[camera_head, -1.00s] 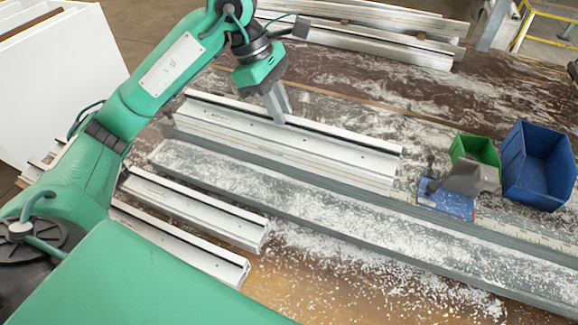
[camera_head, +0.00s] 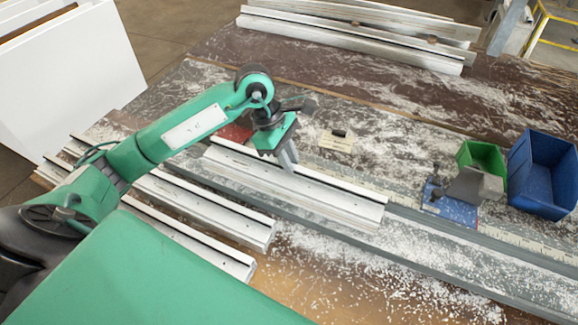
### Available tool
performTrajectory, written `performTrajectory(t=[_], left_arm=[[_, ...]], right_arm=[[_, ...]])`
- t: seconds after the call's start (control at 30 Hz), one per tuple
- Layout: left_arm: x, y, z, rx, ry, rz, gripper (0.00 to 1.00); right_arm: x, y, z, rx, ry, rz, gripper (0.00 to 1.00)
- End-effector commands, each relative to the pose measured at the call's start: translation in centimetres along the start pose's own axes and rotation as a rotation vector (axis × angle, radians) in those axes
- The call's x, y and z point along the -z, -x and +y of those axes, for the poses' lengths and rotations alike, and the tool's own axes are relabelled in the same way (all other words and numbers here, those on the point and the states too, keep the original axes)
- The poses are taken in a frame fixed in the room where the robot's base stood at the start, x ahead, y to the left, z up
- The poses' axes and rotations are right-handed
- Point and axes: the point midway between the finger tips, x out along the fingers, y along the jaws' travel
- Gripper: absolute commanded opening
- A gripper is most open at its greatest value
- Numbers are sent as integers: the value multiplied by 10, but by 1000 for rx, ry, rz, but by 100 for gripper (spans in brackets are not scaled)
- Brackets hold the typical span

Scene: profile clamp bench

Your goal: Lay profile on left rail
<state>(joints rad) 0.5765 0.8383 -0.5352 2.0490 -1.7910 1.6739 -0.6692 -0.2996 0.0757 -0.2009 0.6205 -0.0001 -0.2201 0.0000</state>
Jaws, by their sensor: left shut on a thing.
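A white and grey profile (camera_head: 330,198) with a dark slot along its top lies lengthwise across the middle of the bench. My left gripper (camera_head: 287,163) is shut on its upper edge, near the middle of its length. The profile is over the grey rails and covers part of them. I cannot tell whether it rests on a rail or hangs just above. The near grey rail (camera_head: 440,262) runs on to the lower right, and the far rail (camera_head: 510,241) shows beyond the profile's right end. My right gripper is not in view.
Several profiles (camera_head: 350,42) are stacked at the back. A blue clamp block (camera_head: 450,208), green bin (camera_head: 482,160) and blue bin (camera_head: 542,172) stand right. A pale block (camera_head: 337,142) and red part (camera_head: 235,132) sit behind the profile.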

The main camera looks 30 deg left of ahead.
Motion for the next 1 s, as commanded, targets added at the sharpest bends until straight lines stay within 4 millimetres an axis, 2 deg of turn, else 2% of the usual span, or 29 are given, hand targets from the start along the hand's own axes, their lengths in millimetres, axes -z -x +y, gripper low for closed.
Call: performTrajectory(t=[0.3,0.67,0.7,0.8,1.0], left_arm=[[12,-29,0,1,1,-1,0],[14,-34,0,-1,-1,-1,0],[15,-35,0,1,0,1,20],[14,-34,0,1,0,1,39],[14,-34,0,1,0,0,40]], right_arm=[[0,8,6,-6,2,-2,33],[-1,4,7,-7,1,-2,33],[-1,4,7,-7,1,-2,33],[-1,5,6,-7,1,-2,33],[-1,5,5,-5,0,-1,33]])
